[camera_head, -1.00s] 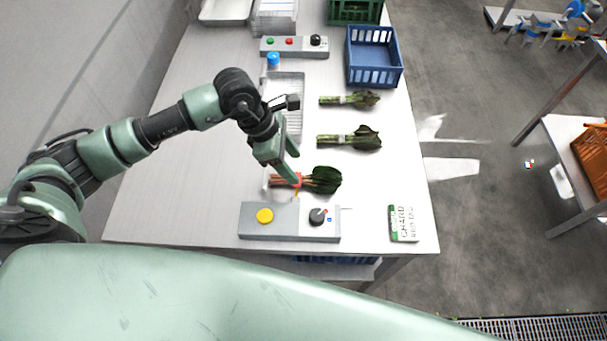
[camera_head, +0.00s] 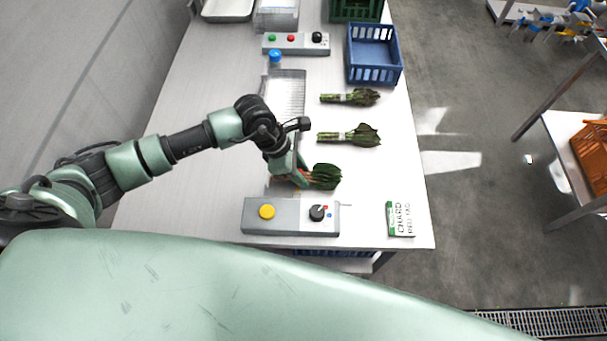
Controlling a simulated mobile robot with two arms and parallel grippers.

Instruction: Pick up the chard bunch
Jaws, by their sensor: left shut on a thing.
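The chard bunch (camera_head: 325,177) has dark green leaves and reddish stems. It is at the near part of the table, just beyond the grey control box. My left gripper (camera_head: 299,181) reaches down over the stems and is shut on them; the fingers hide most of the stems. The leaves stick out to the right of the fingers. I cannot tell whether the bunch is clear of the surface. My right gripper is not in view.
Two other green bunches (camera_head: 350,135) (camera_head: 350,97) lie farther back. A grey control box (camera_head: 290,228) with a yellow button stands close in front. A chard card (camera_head: 400,219) lies to the right. A wire tray (camera_head: 288,88), blue crate (camera_head: 374,75) and green crate (camera_head: 354,10) are behind.

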